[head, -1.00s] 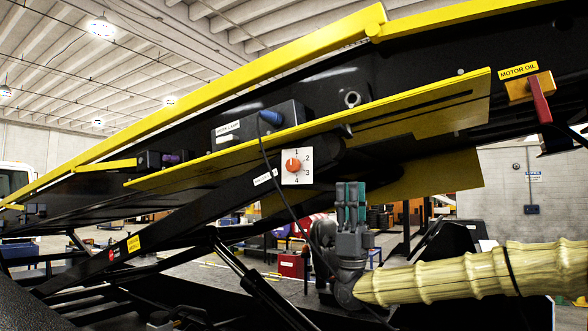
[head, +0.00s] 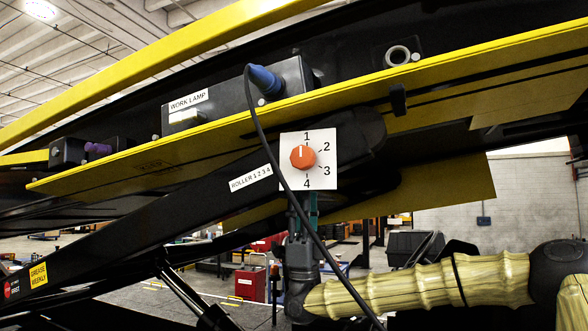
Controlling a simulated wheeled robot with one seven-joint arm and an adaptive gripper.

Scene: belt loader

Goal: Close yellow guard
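The yellow guard (head: 215,131) is a long, thin yellow panel along the side of the black loader. It stands out from the side and is seen nearly edge-on, sloping up to the right. A black knob or latch (head: 398,98) sits on its edge. My gripper (head: 303,208) points upward below the guard. Its teal fingers are mostly hidden behind the white dial plate and the black beam, so their opening does not show. No contact with the guard is visible.
An orange dial (head: 302,157) on a white plate (head: 327,176) hangs below the guard. A black cable (head: 272,165) with a blue plug (head: 264,79) runs down in front. The work lamp box (head: 230,95) sits above the guard. Another yellow panel (head: 445,190) shows lower right.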

